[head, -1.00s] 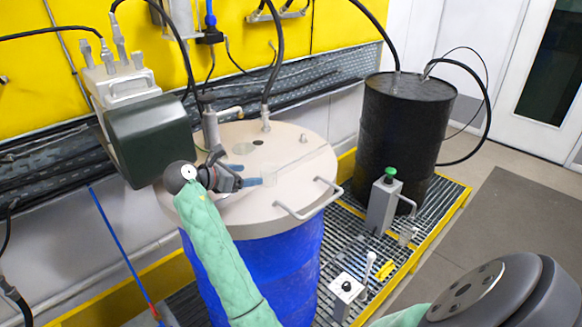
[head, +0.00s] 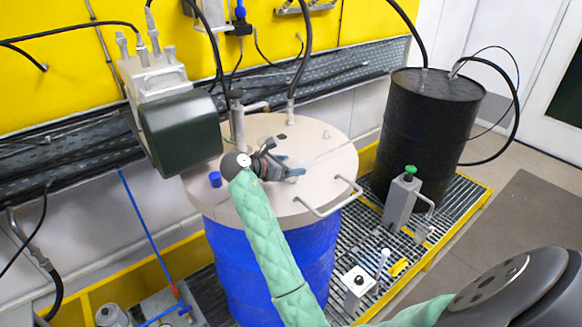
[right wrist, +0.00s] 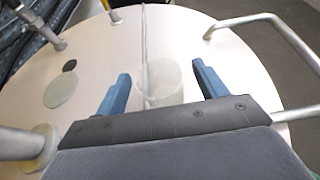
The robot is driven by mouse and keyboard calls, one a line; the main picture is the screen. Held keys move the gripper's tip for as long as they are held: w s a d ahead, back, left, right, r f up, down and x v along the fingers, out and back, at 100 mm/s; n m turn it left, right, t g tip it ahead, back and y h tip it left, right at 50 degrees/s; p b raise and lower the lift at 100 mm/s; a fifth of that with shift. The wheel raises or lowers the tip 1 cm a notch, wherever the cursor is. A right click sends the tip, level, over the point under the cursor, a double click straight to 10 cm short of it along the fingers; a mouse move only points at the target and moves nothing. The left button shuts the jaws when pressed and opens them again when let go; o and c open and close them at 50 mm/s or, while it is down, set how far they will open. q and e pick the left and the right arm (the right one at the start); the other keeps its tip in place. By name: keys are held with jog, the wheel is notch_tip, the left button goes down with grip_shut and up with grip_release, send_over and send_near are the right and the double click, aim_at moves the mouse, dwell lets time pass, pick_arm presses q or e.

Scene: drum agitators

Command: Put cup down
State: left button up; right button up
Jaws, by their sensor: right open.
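A clear, see-through cup (right wrist: 162,82) shows in the right wrist view between the two blue fingers of my right gripper (right wrist: 160,88), with a gap on each side. It appears to stand upright on the pale lid (right wrist: 230,65) of the blue drum. In the head view my right gripper (head: 291,171) is low over the lid (head: 325,145), its fingers pointing right and spread. The cup is hard to make out there, partly hidden by the fingers. My left gripper is not in view.
A dark green motor housing (head: 180,132) hangs left of the lid. A small blue cap (head: 215,179) is on the lid's left. A metal handle (head: 330,203) lines the lid's front right. A black drum (head: 425,135) stands behind right. The lid's right side is mostly clear.

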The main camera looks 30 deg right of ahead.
jog(key=shift+d+f, duration=0.25)
jog(key=shift+d, duration=0.2)
jog(key=shift+a, duration=0.15)
jog(key=shift+c, duration=0.3)
jog(key=c, duration=1)
